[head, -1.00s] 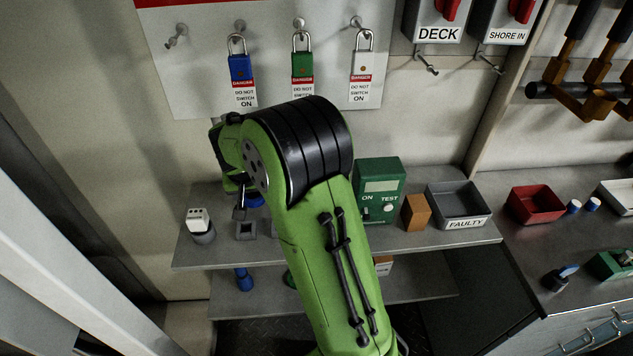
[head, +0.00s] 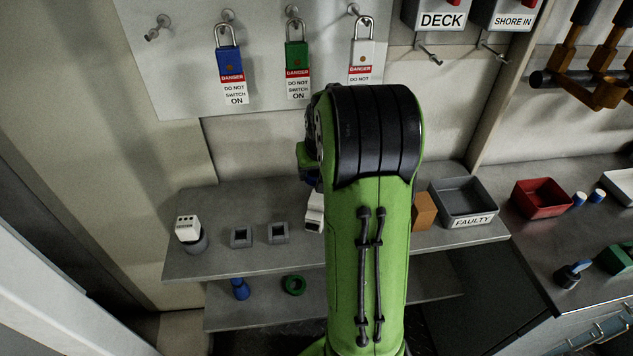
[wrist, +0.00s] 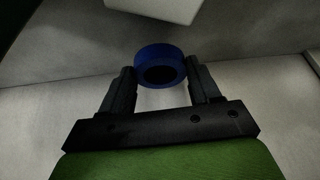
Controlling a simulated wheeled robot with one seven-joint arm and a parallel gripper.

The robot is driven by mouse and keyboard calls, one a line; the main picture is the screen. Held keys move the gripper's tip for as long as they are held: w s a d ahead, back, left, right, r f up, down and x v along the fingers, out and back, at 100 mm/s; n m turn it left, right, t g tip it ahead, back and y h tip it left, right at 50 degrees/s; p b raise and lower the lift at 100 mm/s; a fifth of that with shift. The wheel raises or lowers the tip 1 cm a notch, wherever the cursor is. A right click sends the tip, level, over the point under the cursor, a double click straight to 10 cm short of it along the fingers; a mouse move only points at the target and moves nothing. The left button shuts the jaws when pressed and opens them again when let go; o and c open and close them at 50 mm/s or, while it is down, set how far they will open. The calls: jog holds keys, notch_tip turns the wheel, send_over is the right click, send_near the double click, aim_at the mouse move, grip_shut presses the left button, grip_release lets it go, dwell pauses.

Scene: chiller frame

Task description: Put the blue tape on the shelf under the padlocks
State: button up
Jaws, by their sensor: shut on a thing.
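The blue tape (wrist: 160,66) is a ring held between the two fingertips of my gripper (wrist: 160,82) in the wrist view. In the head view my arm (head: 368,215) hides most of my gripper and the tape. The grey shelf (head: 235,262) runs along the wall under the padlocks. The blue padlock (head: 230,66), green padlock (head: 297,56) and white padlock (head: 364,52) hang in a row from hooks on a white board, each with a danger tag.
Two grey square holders (head: 241,236) and a white-topped item (head: 188,229) stand on the shelf. A lower shelf (head: 262,314) bears a green ring (head: 293,285) and a blue item (head: 240,289). An orange block (head: 424,211) and a grey FAULTY bin (head: 464,204) stand at the right.

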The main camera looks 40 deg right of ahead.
aim_at(317, 177)
jog(key=shift+f+b, duration=0.55)
jog(key=shift+f, duration=1)
jog(key=shift+f, duration=0.2)
jog(key=o, duration=1.1)
jog(key=shift+a, duration=0.1)
jog(key=shift+r, duration=0.1)
